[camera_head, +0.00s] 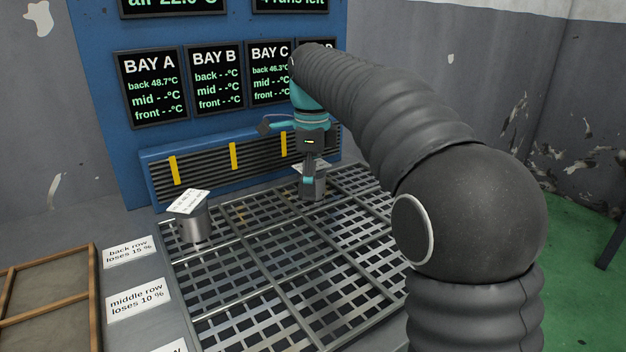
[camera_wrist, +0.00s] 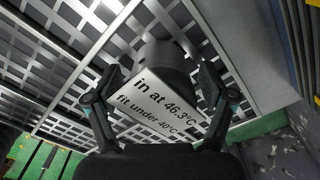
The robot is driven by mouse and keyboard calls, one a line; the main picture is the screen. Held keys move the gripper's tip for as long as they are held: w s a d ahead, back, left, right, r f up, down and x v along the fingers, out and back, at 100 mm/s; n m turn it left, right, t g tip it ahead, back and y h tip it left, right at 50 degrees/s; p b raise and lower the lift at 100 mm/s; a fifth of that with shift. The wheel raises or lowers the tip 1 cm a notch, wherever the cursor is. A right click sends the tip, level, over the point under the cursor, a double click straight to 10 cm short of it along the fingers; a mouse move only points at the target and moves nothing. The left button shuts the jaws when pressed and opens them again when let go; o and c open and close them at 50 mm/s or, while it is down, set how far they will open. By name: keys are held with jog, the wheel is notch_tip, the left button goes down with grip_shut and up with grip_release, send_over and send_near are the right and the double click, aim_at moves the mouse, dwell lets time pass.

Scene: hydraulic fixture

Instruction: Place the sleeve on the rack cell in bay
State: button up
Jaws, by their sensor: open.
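A grey metal sleeve (camera_head: 318,188) stands in the back row of the rack (camera_head: 262,268), in front of the Bay C screen. In the wrist view the sleeve (camera_wrist: 166,62) carries a white tag reading "in at 46.3°C, fit under 40°C". My gripper (camera_head: 309,172) is at this sleeve, partly hiding it. In the wrist view its two fingers (camera_wrist: 160,76) are spread either side of the sleeve and tag, open. A second sleeve (camera_head: 194,228) with a white tag stands in the back row at the left, in front of the Bay A screen.
A vented blue unit (camera_head: 215,168) stands behind the rack. Row cards (camera_head: 130,251) and a wooden-framed tray (camera_head: 45,290) lie left. Visible middle cells are empty.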

jog(key=shift+r, duration=0.1)
notch_tip(320, 180, up, 12)
jog(key=shift+r+p, duration=0.1)
jog(key=shift+p, duration=0.6)
